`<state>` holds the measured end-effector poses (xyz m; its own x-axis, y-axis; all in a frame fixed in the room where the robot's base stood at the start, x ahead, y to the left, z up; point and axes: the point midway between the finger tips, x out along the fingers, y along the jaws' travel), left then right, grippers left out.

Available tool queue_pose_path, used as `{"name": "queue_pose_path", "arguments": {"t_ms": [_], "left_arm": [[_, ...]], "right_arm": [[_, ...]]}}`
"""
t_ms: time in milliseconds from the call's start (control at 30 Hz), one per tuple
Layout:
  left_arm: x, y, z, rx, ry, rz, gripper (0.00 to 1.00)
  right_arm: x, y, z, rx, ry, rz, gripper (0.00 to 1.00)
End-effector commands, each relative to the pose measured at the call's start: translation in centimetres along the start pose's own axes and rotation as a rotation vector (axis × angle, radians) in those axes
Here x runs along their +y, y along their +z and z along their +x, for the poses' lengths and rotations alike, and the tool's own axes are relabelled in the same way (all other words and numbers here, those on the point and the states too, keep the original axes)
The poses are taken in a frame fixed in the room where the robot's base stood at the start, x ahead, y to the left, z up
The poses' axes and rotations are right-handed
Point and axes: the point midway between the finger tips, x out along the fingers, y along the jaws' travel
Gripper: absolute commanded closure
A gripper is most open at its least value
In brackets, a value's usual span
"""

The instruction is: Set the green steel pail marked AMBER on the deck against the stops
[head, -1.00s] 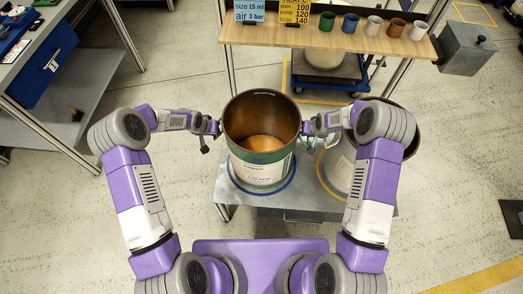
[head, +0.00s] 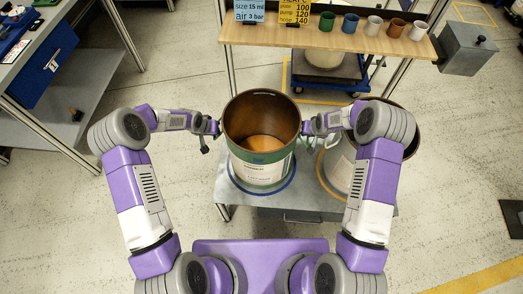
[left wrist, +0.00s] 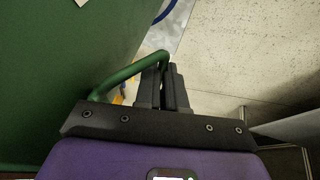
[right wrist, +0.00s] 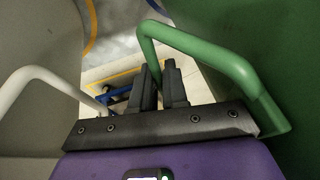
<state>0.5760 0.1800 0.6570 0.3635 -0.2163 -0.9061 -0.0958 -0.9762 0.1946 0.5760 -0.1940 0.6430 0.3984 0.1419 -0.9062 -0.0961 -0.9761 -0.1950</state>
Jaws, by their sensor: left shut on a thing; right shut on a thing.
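The green steel pail (head: 260,168), open at the top with amber-coloured contents (head: 264,145), is upright over a blue ring (head: 235,181) on the grey table. Its white label is too small to read. My left gripper (head: 215,127) is shut on the pail's left side handle, a green bar (left wrist: 122,75) in the left wrist view. My right gripper (head: 307,127) is shut on the opposite green handle (right wrist: 195,45). Whether the pail's base touches the table is unclear. A low blue-framed platform (head: 352,88) stands behind, under the shelf; no stops can be made out.
A second drum (head: 338,170) stands close on the right, partly behind my right arm; its pale handle (right wrist: 40,75) is near my right gripper. A wooden shelf (head: 300,35) with several cups crosses behind. A workbench (head: 70,100) stands left. Floor between is open.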

Motion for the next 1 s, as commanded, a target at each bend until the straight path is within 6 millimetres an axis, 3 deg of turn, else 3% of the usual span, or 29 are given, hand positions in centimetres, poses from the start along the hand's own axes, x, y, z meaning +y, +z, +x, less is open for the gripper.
{"name": "queue_pose_path", "arguments": {"t_ms": [367,1000], "left_arm": [[0.2,-0.7,-0.8,0.011,0.0,0.001,1.0],[1.0,-2.3,-4.5,0.013,0.0,0.001,1.0]], "right_arm": [[-0.2,-0.7,-0.8,0.011,-0.002,-0.001,1.0],[-1.0,-2.3,-4.5,0.012,-0.002,-0.001,1.0]]}}
